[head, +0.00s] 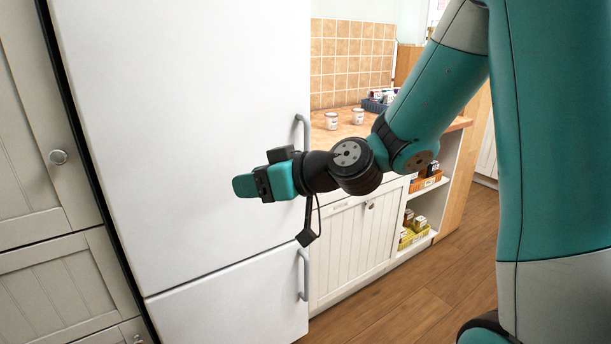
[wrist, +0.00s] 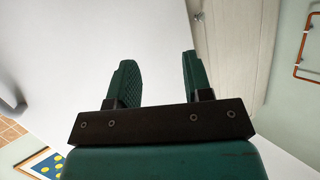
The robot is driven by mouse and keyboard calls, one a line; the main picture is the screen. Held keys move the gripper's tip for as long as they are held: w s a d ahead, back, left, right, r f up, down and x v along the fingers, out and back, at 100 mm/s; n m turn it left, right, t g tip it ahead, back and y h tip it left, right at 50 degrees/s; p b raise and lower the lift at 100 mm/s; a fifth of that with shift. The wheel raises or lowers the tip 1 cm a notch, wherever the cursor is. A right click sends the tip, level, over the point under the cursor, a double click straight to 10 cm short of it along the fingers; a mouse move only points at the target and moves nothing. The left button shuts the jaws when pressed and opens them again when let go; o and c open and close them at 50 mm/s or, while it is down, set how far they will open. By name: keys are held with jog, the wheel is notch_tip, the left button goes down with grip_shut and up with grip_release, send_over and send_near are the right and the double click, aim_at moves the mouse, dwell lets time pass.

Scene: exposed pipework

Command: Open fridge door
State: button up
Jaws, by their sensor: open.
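The white fridge (head: 180,120) stands left of centre in the head view, with its large upper door closed above a lower door (head: 235,305). The upper door's grey vertical handle (head: 303,130) is on its right edge, its lower part hidden behind my arm. The lower door has its own handle (head: 304,275). My gripper (head: 243,186) is in front of the upper door, left of the handle and apart from it. In the wrist view my gripper (wrist: 157,80) shows two green fingers spread apart with nothing between them. The fridge's white surface (wrist: 90,50) fills much of that view.
White cabinets (head: 45,180) flank the fridge on the left. A wooden counter (head: 345,128) with two cups and a lower cabinet (head: 350,240) stand to the right. Open shelves (head: 425,205) hold baskets. The wooden floor (head: 430,305) in front is clear.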

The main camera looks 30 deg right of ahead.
jog(key=w+d+f+m+t+h+b, duration=0.1)
jog(key=w+d+f+m+t+h, duration=0.2)
jog(key=d, duration=0.4)
jog(key=w+d+f+m+t+h+b, duration=0.1)
jog(key=d+f+m+h, duration=0.1)
jog(key=d+h, duration=0.45)
jog(key=w+d+f+m+t+h+b, duration=0.1)
jog(key=w+d+f+m+t+h, duration=0.15)
jog(key=d, duration=0.65)
jog(key=shift+y, duration=0.3)
jog(key=w+p, duration=0.5)
jog(key=w+d+p, duration=0.1)
jog(key=w+p, duration=0.4)
jog(key=p, duration=0.1)
jog(key=w+p, duration=0.5)
jog(key=p, duration=0.1)
jog(key=shift+d+r, duration=0.1)
jog(key=shift+d, duration=0.3)
jog(key=shift+w+d, duration=0.15)
jog(key=shift+w, duration=0.25)
grip_shut()
